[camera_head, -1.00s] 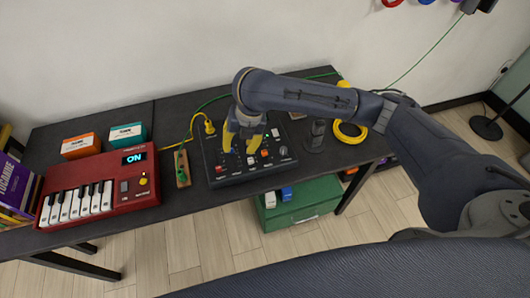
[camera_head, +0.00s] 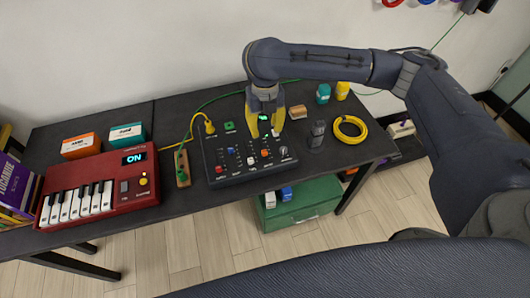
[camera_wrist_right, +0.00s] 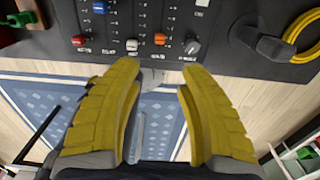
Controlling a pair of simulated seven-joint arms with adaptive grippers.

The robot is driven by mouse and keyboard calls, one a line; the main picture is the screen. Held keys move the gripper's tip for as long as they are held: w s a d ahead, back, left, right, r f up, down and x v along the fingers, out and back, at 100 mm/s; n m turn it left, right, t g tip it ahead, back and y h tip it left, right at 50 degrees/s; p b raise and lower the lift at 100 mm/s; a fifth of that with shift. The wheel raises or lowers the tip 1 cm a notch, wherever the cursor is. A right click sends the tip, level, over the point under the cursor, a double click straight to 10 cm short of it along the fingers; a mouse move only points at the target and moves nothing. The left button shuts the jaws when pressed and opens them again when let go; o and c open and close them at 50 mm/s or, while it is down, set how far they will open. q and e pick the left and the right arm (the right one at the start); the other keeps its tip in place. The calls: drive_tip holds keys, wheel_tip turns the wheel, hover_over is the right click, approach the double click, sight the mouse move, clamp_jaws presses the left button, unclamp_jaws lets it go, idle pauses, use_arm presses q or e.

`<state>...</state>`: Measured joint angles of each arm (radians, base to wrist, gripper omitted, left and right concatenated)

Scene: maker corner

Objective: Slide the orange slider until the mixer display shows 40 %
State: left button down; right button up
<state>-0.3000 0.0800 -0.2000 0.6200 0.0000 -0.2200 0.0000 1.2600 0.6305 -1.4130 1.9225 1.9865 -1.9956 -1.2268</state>
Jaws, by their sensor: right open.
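The black mixer (camera_head: 232,171) lies on the dark table. Its orange slider (camera_head: 265,153) has a small cap near the front right of the panel; it also shows in the wrist view (camera_wrist_right: 160,38), beyond the gap between my fingertips. The mixer display (camera_head: 264,118) glows green between my fingers, partly hidden; its number is too small to read. My right gripper (camera_head: 265,134) is open and empty over the back of the mixer. Its yellow fingers (camera_wrist_right: 158,72) stand apart, not touching the orange slider. My left gripper is not in view.
Beside the orange slider are a white cap (camera_wrist_right: 131,44), a red cap (camera_wrist_right: 79,40) and a grey knob (camera_wrist_right: 192,46). A red keyboard (camera_head: 100,190) stands left. A yellow cable coil (camera_head: 350,130) and a dark upright device (camera_head: 316,136) are at right.

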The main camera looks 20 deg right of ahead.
sight(265, 152)
wheel_tip(265, 152, down, 14)
drive_tip(key=shift+r, duration=0.2)
idle(0.4)
clamp_jaws()
idle(0.3)
